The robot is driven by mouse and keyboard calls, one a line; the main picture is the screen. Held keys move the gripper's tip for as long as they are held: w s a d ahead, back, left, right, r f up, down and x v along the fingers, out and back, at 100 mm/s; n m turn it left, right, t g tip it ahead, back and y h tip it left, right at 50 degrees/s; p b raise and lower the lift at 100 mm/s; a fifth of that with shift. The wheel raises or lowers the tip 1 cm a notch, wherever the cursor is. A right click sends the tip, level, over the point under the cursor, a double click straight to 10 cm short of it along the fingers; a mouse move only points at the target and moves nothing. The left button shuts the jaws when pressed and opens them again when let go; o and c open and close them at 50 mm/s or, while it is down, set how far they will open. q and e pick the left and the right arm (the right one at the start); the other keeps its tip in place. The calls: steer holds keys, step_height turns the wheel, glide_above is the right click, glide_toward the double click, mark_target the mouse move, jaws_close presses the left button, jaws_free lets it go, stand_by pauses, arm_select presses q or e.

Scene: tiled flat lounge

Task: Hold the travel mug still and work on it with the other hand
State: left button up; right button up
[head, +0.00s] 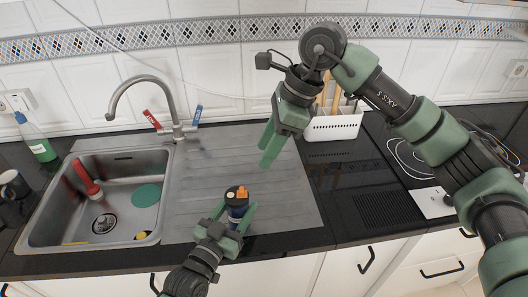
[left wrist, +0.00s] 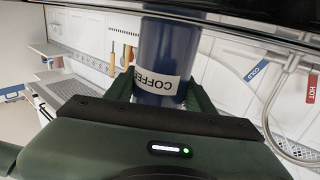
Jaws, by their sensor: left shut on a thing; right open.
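The travel mug (head: 237,203) is dark blue with a black lid that has an orange part on top. It stands upright at the front of the steel drainboard, right of the sink. My left gripper (head: 234,217) is shut around its body from the front. In the left wrist view the blue mug (left wrist: 166,55) sits between the green fingers, with a white COFFEE label that reads upside down. My right gripper (head: 270,145) is open and empty, above and to the right of the mug, fingers pointing down over the drainboard.
The sink (head: 105,205) lies left, holding a red-handled brush (head: 88,182) and a green disc (head: 146,195). The tap (head: 145,90) stands behind it. A white utensil basket (head: 333,125) stands back right. The drainboard (head: 200,170) is bare behind the mug.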

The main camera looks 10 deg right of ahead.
arm_select(q)
steer(key=o, duration=1.6)
